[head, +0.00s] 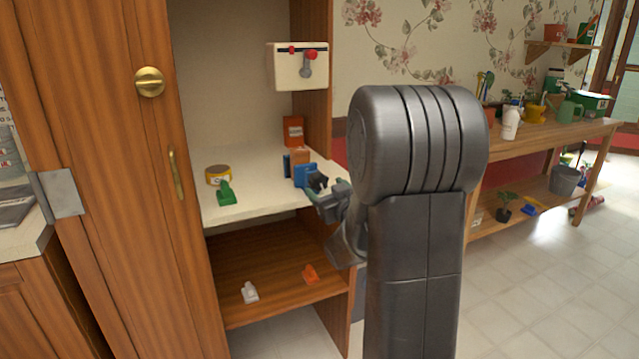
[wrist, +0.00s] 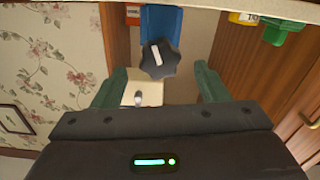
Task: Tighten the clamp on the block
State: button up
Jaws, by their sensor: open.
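A blue clamp (head: 304,174) stands on the cream shelf, with a wooden block (head: 300,155) between its jaws. The clamp also shows in the wrist view (wrist: 161,23). Its black knob (wrist: 158,60) faces my gripper; the knob is small and partly covered in the head view (head: 317,181). My gripper (wrist: 161,72) is open, with a green finger on each side of the knob and a visible gap to both. In the head view my gripper (head: 322,192) is at the knob, partly hidden by my arm. I cannot tell the knob's exact depth between the fingers.
A yellow tin (head: 218,174) and a green clip-like object (head: 227,193) lie left on the shelf. An orange box (head: 293,130) stands behind the clamp. A cream lever box (head: 298,66) hangs above. The wooden cabinet door (head: 110,150) stands at left.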

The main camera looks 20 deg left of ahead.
aim_at(321, 183)
jog(key=x, duration=0.4)
jog(key=shift+w+a, duration=0.25)
jog(key=shift+a, duration=0.05)
jog(key=c, duration=1)
